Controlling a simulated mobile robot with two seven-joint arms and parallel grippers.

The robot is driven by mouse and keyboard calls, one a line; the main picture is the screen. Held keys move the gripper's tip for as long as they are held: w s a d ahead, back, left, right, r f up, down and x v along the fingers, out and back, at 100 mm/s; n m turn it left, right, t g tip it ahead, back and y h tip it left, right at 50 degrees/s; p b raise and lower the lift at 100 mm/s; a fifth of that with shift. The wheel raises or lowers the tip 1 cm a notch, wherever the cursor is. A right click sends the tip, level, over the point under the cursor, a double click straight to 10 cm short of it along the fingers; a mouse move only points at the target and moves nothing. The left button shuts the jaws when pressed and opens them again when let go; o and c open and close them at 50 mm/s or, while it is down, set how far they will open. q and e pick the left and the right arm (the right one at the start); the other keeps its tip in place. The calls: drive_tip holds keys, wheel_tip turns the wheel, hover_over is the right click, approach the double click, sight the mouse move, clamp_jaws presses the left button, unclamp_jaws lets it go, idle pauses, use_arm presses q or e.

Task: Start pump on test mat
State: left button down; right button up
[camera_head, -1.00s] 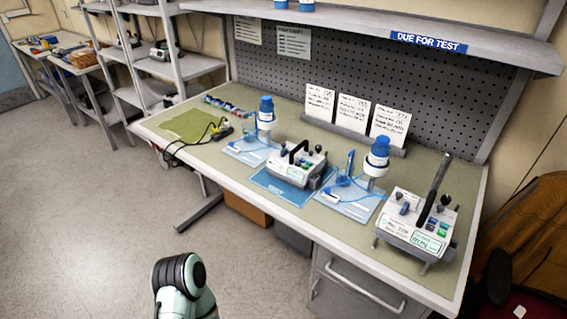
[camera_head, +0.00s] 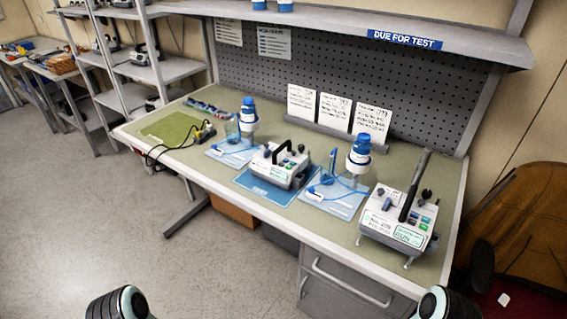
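A white and grey pump (camera_head: 274,173) with a black handle stands on the blue test mat (camera_head: 243,180) in the middle of the bench. Its front has a small pale green label or screen, too small to read. A second, larger-looking pump (camera_head: 380,225) with a tall black handle stands at the bench's right end; its front shows green and blue buttons and a display that seems to read "RUN". Only rounded links of my arms show at the bottom edge, left and right, well short of the bench. Both grippers are out of view.
Blue-capped stands with tubing, one (camera_head: 248,122) left of the mat and one (camera_head: 359,155) right of it, flank the middle pump. Cards (camera_head: 335,110) stand behind. A brown chair (camera_head: 520,240) is at right.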

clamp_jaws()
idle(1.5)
